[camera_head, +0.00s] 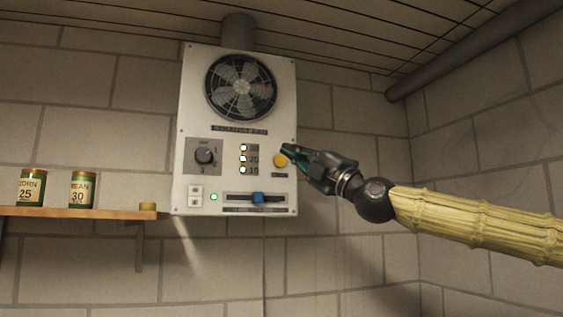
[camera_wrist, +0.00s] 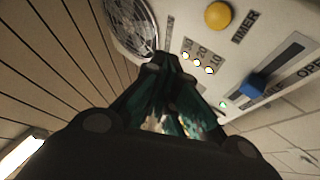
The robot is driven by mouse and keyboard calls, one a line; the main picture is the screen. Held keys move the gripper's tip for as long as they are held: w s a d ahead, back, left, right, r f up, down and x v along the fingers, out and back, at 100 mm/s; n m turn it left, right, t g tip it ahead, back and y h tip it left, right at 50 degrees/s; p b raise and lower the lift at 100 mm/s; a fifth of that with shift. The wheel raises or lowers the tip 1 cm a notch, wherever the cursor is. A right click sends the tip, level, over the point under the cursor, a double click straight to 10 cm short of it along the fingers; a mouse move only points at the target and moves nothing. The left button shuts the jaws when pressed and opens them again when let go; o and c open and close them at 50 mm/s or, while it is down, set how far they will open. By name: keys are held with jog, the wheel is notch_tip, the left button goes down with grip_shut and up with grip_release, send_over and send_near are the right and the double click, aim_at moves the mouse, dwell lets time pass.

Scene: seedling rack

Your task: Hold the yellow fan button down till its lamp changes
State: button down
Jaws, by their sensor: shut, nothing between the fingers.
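The round yellow button (camera_head: 280,160) is on the right side of a white wall panel (camera_head: 188,120), below its fan. In the wrist view the yellow button (camera_wrist: 218,15) sits at the top, beside a label reading TIMER. Three lit lamps (camera_head: 242,159) stand in a column left of the button; they also show lit in the wrist view (camera_wrist: 197,63). My gripper (camera_head: 287,151) is shut and empty, its tips at the button's upper right in the head view. In the wrist view its tips (camera_wrist: 166,62) appear apart from the button.
The panel also has a fan (camera_head: 240,87), a dark dial (camera_head: 204,156), a small green lamp (camera_head: 213,197) and a blue slider (camera_head: 258,197). A wooden shelf (camera_head: 80,212) at left holds a corn can (camera_head: 31,188) and a bean can (camera_head: 81,190).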

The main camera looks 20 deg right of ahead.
aim_at(283, 159)
jog(key=shift+w, duration=0.1)
jog(key=shift+w+a+p, duration=0.15)
jog(key=shift+w+p, duration=0.45)
jog(key=shift+w, duration=3.75)
jog(key=shift+w, duration=0.1)
jog(key=shift+w+a+b, duration=0.1)
jog(key=shift+w+b, duration=0.2)
jog(key=shift+b, duration=0.1)
jog(key=shift+w, duration=0.4)
jog(key=shift+s+b, duration=0.2)
jog(key=shift+b, duration=0.15)
jog(key=shift+s+b, duration=0.5)
jog(key=shift+s, duration=0.15)
